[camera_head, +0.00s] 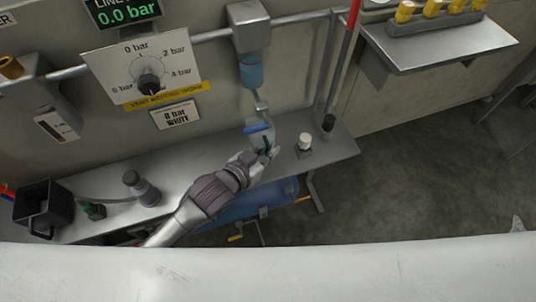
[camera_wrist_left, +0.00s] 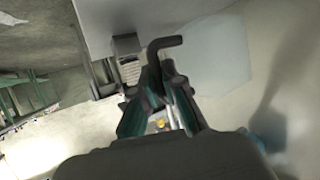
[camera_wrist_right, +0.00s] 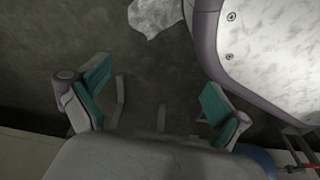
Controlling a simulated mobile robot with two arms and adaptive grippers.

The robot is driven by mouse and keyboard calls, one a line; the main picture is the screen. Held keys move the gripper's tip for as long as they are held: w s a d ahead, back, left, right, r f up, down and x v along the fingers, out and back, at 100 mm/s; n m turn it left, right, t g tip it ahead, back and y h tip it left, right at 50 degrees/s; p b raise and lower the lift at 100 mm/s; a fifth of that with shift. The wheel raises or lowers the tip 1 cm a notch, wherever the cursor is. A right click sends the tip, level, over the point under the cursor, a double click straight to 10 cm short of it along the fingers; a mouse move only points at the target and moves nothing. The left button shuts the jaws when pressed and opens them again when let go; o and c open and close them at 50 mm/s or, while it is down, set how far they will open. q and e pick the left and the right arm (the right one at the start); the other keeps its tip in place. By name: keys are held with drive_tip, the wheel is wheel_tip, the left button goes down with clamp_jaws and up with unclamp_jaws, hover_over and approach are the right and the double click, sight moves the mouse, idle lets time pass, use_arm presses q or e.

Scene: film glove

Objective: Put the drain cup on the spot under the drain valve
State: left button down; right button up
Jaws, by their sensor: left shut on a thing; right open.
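The left gripper (camera_head: 264,150) is at the back of the bench, below the blue filter bowl (camera_head: 251,75) and its drain valve (camera_head: 261,106). In the left wrist view the left gripper (camera_wrist_left: 160,85) is shut on the dark handle of a pale, see-through body, which I take to be the drain cup (camera_wrist_left: 215,62). In the head view the cup is small and partly hidden by the fingers. I cannot tell whether it touches the bench. The spot under the valve is not clearly seen. The right gripper (camera_wrist_right: 155,100) is open and empty, seen only in its wrist view.
A grey bench (camera_head: 185,172) runs along the wall. It bears a dark bin (camera_head: 45,208), a grey cylinder (camera_head: 142,188) and, right of the gripper, a small white-topped item (camera_head: 304,143). A blue tank (camera_head: 240,203) lies below.

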use_arm(q)
drive_tip(key=shift+w+f, duration=0.15)
drive_tip(key=shift+f, duration=1.15)
use_arm(e)
drive_tip(key=shift+w+a+r, duration=0.15)
drive_tip(key=shift+w+r, duration=0.8)
drive_tip(key=shift+r, duration=0.05)
use_arm(q)
drive_tip(key=shift+f+b, duration=0.1)
drive_tip(key=shift+b, duration=0.2)
drive_tip(key=c, duration=1.3)
unclamp_jaws()
drive_tip(key=shift+o, duration=0.2)
use_arm(e)
drive_tip(key=shift+r, duration=0.1)
use_arm(q)
drive_tip(key=shift+s+a+r, duration=0.2)
drive_tip(key=shift+r, duration=0.05)
drive_tip(key=p+v, duration=0.2)
drive_tip(key=v, duration=0.9)
drive_tip(key=shift+a, duration=0.15)
use_arm(e)
drive_tip(key=s+f, duration=0.4)
drive_tip(key=shift+s+d+f, duration=0.3)
drive_tip(key=shift+s+d, duration=0.05)
drive_tip(key=shift+s, duration=0.05)
